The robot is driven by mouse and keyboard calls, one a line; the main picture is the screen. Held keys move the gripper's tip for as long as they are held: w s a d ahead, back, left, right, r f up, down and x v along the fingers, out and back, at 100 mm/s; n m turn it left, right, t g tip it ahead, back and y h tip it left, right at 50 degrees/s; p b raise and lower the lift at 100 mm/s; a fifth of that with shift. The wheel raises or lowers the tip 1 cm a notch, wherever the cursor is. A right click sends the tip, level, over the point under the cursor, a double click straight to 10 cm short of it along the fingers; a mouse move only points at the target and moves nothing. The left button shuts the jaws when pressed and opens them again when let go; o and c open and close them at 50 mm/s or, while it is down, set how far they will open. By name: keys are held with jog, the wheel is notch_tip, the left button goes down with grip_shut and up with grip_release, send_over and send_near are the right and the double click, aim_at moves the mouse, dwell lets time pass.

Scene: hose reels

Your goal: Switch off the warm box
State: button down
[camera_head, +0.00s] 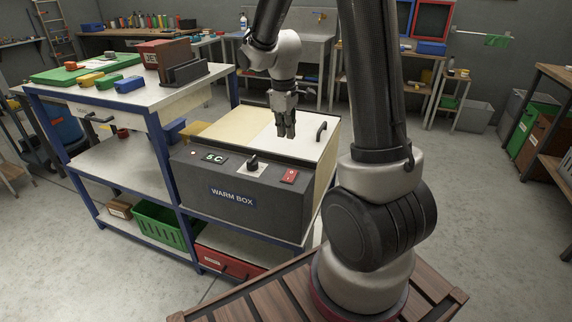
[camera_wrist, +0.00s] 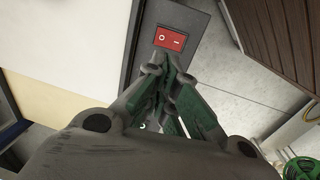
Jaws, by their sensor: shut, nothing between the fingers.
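The warm box (camera_head: 232,197) is a dark grey unit with a pale lid, standing on the blue-framed bench. Its red rocker switch (camera_head: 289,176) is at the right end of the sloped front panel. In the wrist view the switch (camera_wrist: 171,39) shows an O and a dash; I cannot tell which side is pressed in. My gripper (camera_head: 287,134) is shut and empty, pointing down above the lid, behind the switch. In the wrist view the fingertips (camera_wrist: 163,64) appear just below the switch, apart from it in the head view.
A black handle (camera_head: 321,132) rises from the lid's right side. A green hose reel (camera_wrist: 302,168) shows at the wrist view's lower right corner.

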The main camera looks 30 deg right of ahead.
aim_at(287, 174)
jog(key=shift+f, duration=0.15)
jog(key=f, duration=0.4)
jog(key=d+f, duration=0.1)
jog(key=f, duration=0.4)
jog(key=w+f, duration=0.1)
jog(key=f, duration=0.3)
jog(key=shift+d+f, duration=0.15)
jog(key=shift+f, duration=0.2)
jog(key=shift+d+f, duration=0.1)
jog(key=shift+f, duration=0.2)
jog(key=shift+s+a+r, duration=0.25)
jog(key=shift+s+a, duration=0.15)
jog(key=shift+a, duration=0.15)
jog(key=shift+r, duration=0.1)
